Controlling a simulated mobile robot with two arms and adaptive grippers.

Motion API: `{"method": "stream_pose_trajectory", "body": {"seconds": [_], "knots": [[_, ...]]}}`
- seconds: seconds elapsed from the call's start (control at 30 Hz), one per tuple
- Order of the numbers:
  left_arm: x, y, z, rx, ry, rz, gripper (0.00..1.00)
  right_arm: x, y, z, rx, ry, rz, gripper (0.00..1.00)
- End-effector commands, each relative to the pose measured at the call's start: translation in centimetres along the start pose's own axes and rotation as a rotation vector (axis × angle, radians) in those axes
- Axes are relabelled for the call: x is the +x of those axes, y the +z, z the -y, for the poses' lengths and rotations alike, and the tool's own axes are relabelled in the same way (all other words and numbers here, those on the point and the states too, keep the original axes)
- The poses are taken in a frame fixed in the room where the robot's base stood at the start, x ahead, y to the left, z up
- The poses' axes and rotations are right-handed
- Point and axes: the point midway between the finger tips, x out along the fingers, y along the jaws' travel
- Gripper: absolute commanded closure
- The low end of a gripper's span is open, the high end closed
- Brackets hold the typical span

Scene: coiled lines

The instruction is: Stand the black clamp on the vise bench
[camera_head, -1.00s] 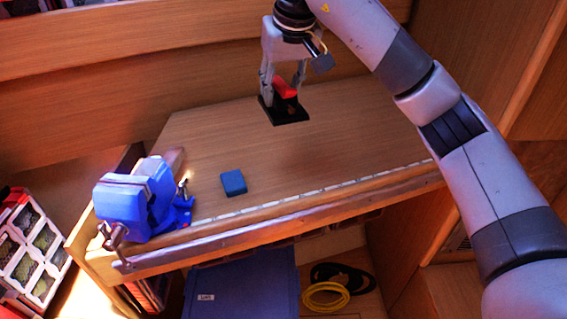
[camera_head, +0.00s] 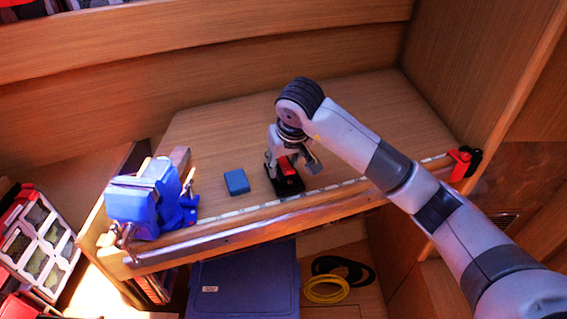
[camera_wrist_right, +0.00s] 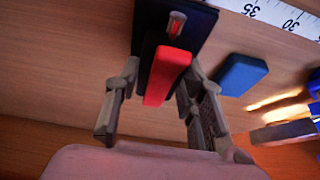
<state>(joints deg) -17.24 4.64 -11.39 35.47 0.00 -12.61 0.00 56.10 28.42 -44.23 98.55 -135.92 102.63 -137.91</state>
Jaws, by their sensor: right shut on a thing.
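The black clamp (camera_head: 290,188), with a red part on it, is in my right gripper (camera_head: 284,170). It is upright with its flat black base down, at the front of the vise bench (camera_head: 380,115), and looks to be on or just above the wood. In the right wrist view the clamp's red part (camera_wrist_right: 168,76) lies between the fingers of my right gripper (camera_wrist_right: 158,118), with the black plate behind it. The gripper is shut on the clamp. My left gripper is not in view.
A blue block (camera_head: 236,181) lies just left of the clamp. A blue vise (camera_head: 150,203) stands at the left end. A ruler strip (camera_head: 330,190) runs along the front edge. A red clamp (camera_head: 461,164) sits at the right edge. The bench's back is clear.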

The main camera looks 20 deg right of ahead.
Motion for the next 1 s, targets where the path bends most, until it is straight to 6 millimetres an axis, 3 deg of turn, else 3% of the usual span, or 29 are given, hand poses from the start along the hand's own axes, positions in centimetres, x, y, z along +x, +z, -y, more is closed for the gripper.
{"method": "stream_pose_trajectory", "body": {"seconds": [0.13, 0.53, 0.57, 0.87, 1.0], "knots": [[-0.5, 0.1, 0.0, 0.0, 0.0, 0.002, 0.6, 1.0, 0.4, 0.0, 0.001, -0.002, -0.004, 1.0], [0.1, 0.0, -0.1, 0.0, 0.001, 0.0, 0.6, 1.6, 0.5, 0.0, 0.001, 0.0, -0.007, 1.0], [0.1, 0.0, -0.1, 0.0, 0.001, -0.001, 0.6, 1.7, 0.7, -0.1, 0.0, 0.001, -0.003, 0.63], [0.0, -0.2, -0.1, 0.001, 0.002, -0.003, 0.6, 1.6, 0.6, 0.0, 0.0, 0.0, -0.002, 0.44], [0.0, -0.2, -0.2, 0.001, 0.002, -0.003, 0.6, 1.5, 0.6, 0.0, 0.001, 0.0, -0.002, 0.44]]}}
